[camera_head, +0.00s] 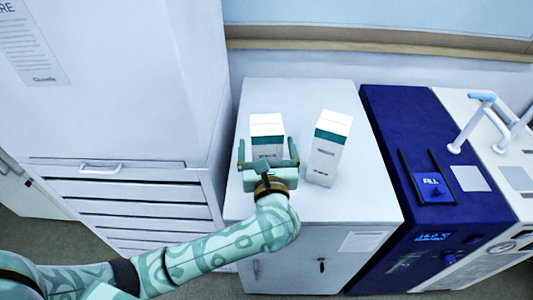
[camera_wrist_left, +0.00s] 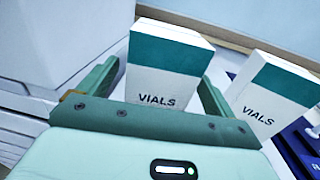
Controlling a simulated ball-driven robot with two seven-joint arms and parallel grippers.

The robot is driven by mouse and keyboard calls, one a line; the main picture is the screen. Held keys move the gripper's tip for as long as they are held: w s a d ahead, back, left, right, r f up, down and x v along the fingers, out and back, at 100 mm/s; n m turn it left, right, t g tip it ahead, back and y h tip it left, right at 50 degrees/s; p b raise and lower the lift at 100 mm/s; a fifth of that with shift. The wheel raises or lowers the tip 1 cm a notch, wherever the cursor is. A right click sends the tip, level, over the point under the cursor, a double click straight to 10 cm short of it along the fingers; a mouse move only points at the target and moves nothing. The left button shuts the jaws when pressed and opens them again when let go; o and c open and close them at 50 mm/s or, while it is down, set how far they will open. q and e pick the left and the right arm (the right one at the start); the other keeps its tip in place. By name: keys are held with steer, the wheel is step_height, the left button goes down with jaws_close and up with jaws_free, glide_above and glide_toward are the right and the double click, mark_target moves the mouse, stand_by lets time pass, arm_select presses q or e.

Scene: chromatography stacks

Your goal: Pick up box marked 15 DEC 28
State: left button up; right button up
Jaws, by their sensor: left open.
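Two white boxes with teal bands stand upright on a white cabinet top. The left box (camera_head: 267,127) is between the spread fingers of my left gripper (camera_head: 267,157); they stand one on each side of it, and its lower part is hidden behind the gripper. In the left wrist view this box (camera_wrist_left: 168,62) reads VIALS and sits between the open fingers. The right box (camera_head: 327,148) stands apart, to the right of the gripper; it also reads VIALS in the wrist view (camera_wrist_left: 271,92). No date is readable on either box. My right gripper is not in view.
The cabinet top (camera_head: 365,195) is clear around the boxes. A tall white cabinet (camera_head: 130,80) rises close on the left. A dark blue instrument (camera_head: 385,115) and a white instrument (camera_head: 470,105) stand on the right. A wall ledge (camera_head: 380,44) runs behind.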

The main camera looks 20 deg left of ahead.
arm_select(q)
steer(key=x, duration=0.2)
steer(key=shift+w, duration=0.35)
steer(key=shift+s, duration=0.1)
steer(key=c, duration=1.5)
steer(key=shift+r, duration=0.1)
